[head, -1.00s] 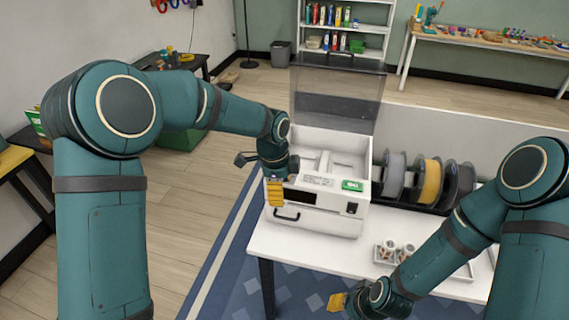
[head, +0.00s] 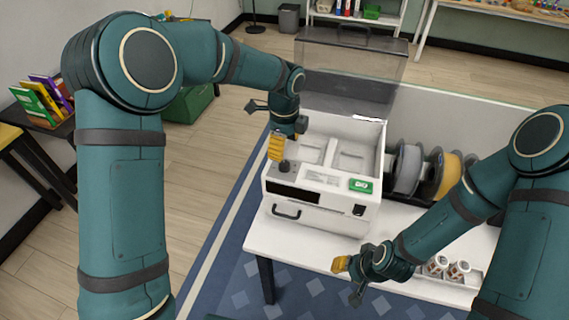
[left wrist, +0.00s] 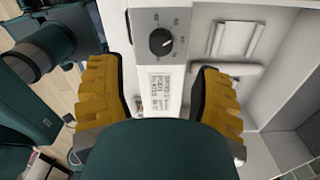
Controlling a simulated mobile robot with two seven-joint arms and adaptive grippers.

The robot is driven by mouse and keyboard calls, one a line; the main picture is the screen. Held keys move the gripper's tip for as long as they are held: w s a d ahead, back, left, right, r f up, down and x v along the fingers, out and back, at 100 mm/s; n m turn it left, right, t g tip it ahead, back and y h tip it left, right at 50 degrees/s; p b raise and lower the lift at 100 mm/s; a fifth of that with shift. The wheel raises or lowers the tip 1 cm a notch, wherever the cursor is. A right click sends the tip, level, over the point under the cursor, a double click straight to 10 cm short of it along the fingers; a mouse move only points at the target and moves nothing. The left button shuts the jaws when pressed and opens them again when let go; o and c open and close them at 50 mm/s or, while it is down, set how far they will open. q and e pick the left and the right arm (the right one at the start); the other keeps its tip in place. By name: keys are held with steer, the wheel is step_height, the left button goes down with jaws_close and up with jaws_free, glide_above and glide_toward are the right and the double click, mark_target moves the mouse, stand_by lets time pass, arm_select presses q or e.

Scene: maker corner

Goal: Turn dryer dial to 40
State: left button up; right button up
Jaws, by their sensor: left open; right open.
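The white filament dryer (head: 318,214) stands on the white table with its clear lid (head: 345,75) raised. Its black dial (head: 284,166) sits on a grey panel at the top front left. My left gripper (head: 282,150) is above the dial, open with yellow pads. In the left wrist view its fingers (left wrist: 160,95) are spread on both sides of the label strip, apart from the dial. My right gripper (head: 345,268) is open and empty before the table's front edge.
A green display (head: 361,185) is on the dryer's front right. Filament spools (head: 408,168) stand right of the dryer. Small patterned cylinders (head: 447,267) sit in a tray near my right arm. The raised lid stands behind my left gripper.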

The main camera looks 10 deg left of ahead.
mark_target(284, 163)
arm_select(q)
step_height(284, 163, down, 8)
steer(key=shift+w+r, duration=0.1)
steer(key=shift+r, duration=0.15)
jaws_close()
